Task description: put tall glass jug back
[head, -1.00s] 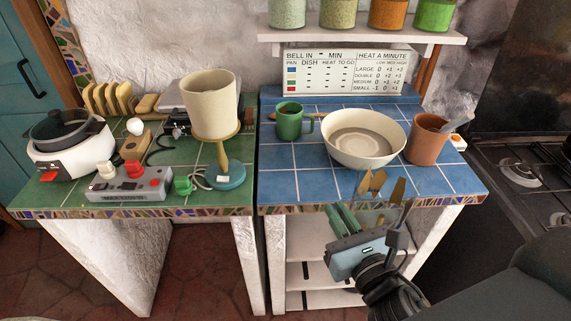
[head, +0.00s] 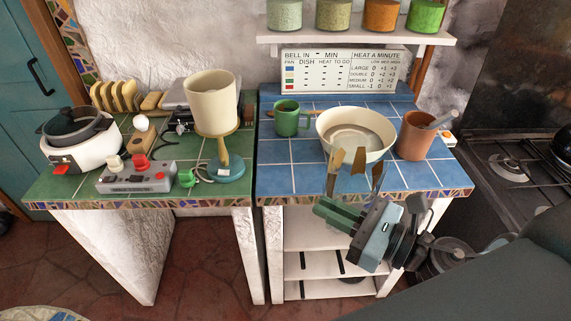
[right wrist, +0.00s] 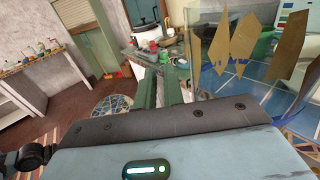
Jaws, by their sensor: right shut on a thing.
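My right gripper (head: 332,212) is in front of the blue counter's front edge, below the cream bowl, with its green fingers pointing left. It is shut on the tall glass jug, which is so clear that its outline hardly shows in the head view. In the right wrist view a pale glass wall (right wrist: 222,42) stands beside the fingers (right wrist: 160,82). Several flat brown pieces (right wrist: 243,42) show at the glass; they also stand above the fingers in the head view (head: 335,168). I cannot tell whether they are inside it. My left gripper is not in view.
The blue counter (head: 285,182) holds a green mug (head: 288,120), a cream bowl (head: 352,150) and a terracotta pot (head: 413,140). Its front left is clear. The green counter (head: 75,188) holds a lamp (head: 212,105), control box (head: 135,178) and cooker (head: 80,150). A jar shelf (head: 350,37) hangs above.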

